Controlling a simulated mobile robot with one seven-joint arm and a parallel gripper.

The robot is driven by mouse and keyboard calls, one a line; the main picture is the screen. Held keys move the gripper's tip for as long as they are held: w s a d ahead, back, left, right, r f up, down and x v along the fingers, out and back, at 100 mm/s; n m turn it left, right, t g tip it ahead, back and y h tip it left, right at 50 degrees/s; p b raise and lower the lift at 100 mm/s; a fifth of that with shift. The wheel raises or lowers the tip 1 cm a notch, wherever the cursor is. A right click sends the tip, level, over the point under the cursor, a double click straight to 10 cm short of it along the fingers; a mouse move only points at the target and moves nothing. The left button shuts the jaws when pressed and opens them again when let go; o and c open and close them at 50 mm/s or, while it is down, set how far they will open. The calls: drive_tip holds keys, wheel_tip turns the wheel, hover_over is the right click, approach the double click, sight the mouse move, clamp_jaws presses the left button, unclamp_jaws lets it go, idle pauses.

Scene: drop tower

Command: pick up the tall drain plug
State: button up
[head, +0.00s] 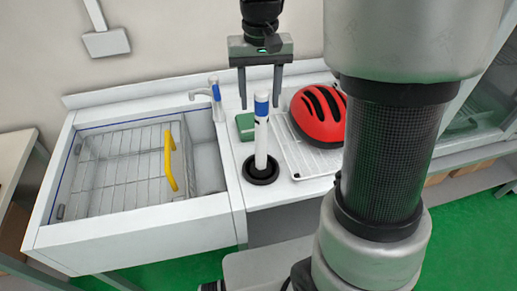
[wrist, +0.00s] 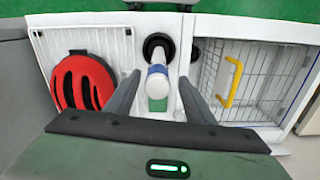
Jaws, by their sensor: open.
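The tall drain plug (head: 261,140) is a white upright tube with a blue band near its top and a round black base. It stands on the white counter between the sink and the wire rack. In the wrist view, the plug (wrist: 158,84) is seen from above, near the middle between the two fingers. My gripper (head: 259,103) is open and empty, fingers pointing down, around or just behind the plug's top in the head view. I cannot tell how far the fingertips reach down the tube. No contact shows.
A red helmet (head: 318,112) lies on a white wire rack (head: 308,158) right of the plug. A green block (head: 245,126) lies behind it. To the left is a sink with a wire basket (head: 125,168), a yellow handle (head: 170,160) and a tap (head: 215,95).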

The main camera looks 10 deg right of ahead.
sight(261, 119)
wheel_tip(261, 119, down, 7)
drive_tip(key=shift+s+d+f, duration=0.15)
idle(0.4)
drive_tip(key=shift+c, duration=0.4)
clamp_jaws()
